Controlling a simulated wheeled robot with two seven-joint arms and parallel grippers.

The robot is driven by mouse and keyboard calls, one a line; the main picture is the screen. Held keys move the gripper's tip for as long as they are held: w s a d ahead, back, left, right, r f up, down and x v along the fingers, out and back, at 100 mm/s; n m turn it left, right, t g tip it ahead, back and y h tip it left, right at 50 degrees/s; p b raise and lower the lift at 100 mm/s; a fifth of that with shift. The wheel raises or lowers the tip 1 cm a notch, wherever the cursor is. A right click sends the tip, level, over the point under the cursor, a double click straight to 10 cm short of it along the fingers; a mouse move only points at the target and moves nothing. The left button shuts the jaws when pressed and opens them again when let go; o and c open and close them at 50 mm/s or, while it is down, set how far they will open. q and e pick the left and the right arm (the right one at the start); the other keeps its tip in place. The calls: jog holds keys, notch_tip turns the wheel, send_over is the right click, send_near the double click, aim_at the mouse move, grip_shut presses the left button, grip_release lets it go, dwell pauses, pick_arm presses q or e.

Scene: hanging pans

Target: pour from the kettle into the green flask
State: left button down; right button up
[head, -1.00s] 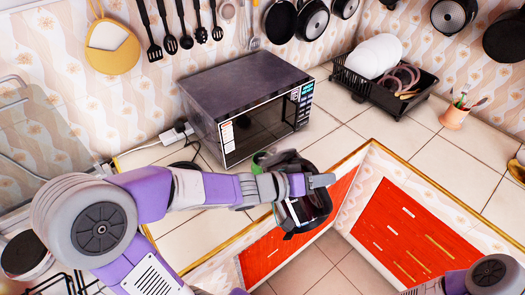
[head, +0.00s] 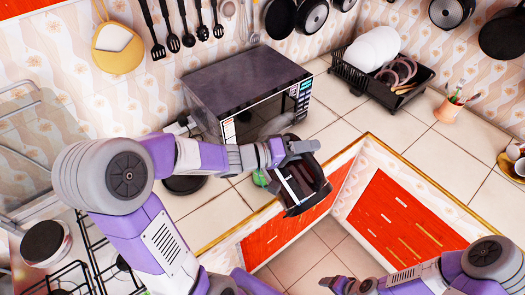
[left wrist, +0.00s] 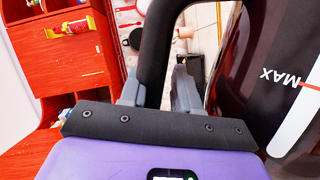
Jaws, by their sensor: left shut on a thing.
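The dark kettle (head: 303,192) hangs in the air tilted near the counter's front edge in the head view. My left gripper (head: 292,149) is shut on its black handle. In the left wrist view the handle (left wrist: 155,50) passes between the two fingers (left wrist: 158,92), and the kettle's dark wall with a MAX mark (left wrist: 288,78) fills the right side. A small green patch (head: 260,178), apparently the green flask, shows on the counter below my left wrist, left of the kettle; most of it is hidden. My right gripper (head: 332,284) is low at the bottom edge, its fingers unclear.
A microwave (head: 235,88) stands behind the kettle. A round black base (head: 184,184) lies on the counter under my left arm. A dish rack (head: 385,85) and utensil cup (head: 447,110) stand at the right back. Tiles between are free. Red cabinets (head: 405,226) are below.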

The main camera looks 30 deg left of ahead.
pick_arm(q)
jog(key=shift+w+a+r+n+h+p, duration=0.15)
jog(key=shift+w+a+r+n+p, duration=0.1)
jog(key=shift+a+r, duration=0.2)
jog(key=shift+w+a+r+n+h+p, duration=0.1)
jog(key=shift+a+r+n+h, duration=0.05)
jog(key=shift+a+r+n, duration=0.2)
jog(key=shift+w+a+r+p, duration=0.25)
jog(key=shift+a+r+p, duration=0.25)
jog(key=shift+p, duration=0.5)
jog(key=shift+w+a+r+n+t+p, duration=0.2)
jog(key=shift+w+a+n+p, duration=0.1)
jog(key=shift+a+p, duration=0.35)
jog(key=shift+w+a+r+n+t+p, duration=0.15)
jog(key=shift+a+n+p, duration=0.2)
jog(key=shift+p, duration=0.5)
jog(key=shift+a, duration=0.2)
jog(key=shift+w+a+r+n+h+p, duration=0.2)
jog(key=shift+w+a+r+n+p, duration=0.25)
jog(key=shift+p, duration=0.5)
jog(key=shift+w+a+r+n+h+p, duration=0.1)
jog(key=shift+a+n+h+p, duration=0.15)
jog(key=shift+a+p, duration=0.55)
